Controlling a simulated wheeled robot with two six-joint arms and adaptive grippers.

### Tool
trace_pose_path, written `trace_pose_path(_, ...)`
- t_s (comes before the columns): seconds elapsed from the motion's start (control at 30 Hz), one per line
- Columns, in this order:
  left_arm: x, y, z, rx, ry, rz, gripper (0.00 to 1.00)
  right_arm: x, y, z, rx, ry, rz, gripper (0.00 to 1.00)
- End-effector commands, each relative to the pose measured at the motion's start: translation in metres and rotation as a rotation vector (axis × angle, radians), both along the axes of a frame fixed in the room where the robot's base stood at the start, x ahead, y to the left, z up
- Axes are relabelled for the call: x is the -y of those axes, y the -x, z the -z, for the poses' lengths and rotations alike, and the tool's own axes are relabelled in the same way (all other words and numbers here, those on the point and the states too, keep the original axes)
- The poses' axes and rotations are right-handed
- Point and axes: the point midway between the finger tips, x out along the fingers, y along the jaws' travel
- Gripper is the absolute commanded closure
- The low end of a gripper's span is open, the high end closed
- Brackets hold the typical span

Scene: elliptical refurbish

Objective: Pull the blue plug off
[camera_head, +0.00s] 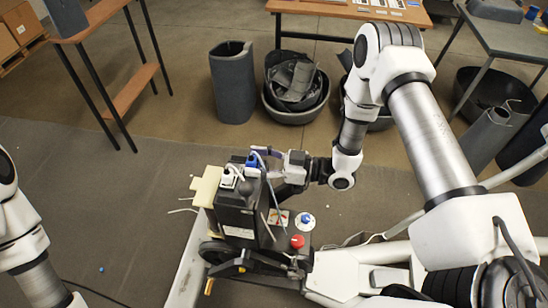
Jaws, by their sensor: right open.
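The blue plug (251,161) sits at the top of a dark box-shaped unit (236,212) on the elliptical machine, with a white cable at it. A white plug (228,177) with its own cable is just to its left. My right gripper (270,166) reaches in from the right with its fingers open close beside the blue plug. I cannot tell whether a finger touches the plug. Of my left arm only links show at the left edge; its gripper is out of view.
A red knob (297,241) and a blue round knob (305,220) are on the machine, right of the unit. A cream block (207,186) is at its left. Grey bins (233,84) and tables (355,10) stand behind. The mat (110,200) at left is mostly clear.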

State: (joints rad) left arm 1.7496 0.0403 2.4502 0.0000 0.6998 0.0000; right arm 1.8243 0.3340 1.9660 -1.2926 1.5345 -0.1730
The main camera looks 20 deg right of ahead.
Motion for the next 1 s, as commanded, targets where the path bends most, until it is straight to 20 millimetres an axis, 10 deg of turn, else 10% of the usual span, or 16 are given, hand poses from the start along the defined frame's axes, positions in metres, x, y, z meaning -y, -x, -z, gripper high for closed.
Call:
trace_pose_path(0.37, 0.0000, -0.0003, -0.0048, 0.001, 0.000, 0.000, 0.66, -0.0156, -0.0104, 0.0004, -0.002, -0.001, 0.001, 0.42)
trace_pose_path(0.57, 0.0000, -0.0003, -0.0048, 0.001, 0.000, 0.000, 0.66, -0.0153, -0.0103, 0.0004, -0.002, 0.000, 0.001, 1.00)
trace_pose_path(0.7, 0.0000, -0.0003, -0.0048, 0.001, 0.000, 0.000, 0.66, -0.0152, -0.0104, 0.0003, -0.001, 0.000, 0.002, 1.00)
trace_pose_path(0.73, 0.0000, -0.0003, -0.0048, 0.001, 0.000, 0.000, 0.66, -0.0152, -0.0104, 0.0003, -0.001, 0.000, 0.002, 0.76)
trace_pose_path(0.8, 0.0000, -0.0003, -0.0048, 0.001, 0.000, 0.000, 0.66, -0.0152, -0.0104, 0.0003, -0.001, 0.000, 0.002, 1.00)
trace_pose_path(1.0, 0.0000, -0.0004, -0.0051, 0.001, 0.000, 0.000, 0.66, -0.0151, -0.0104, -0.0002, -0.001, 0.000, 0.002, 1.00)
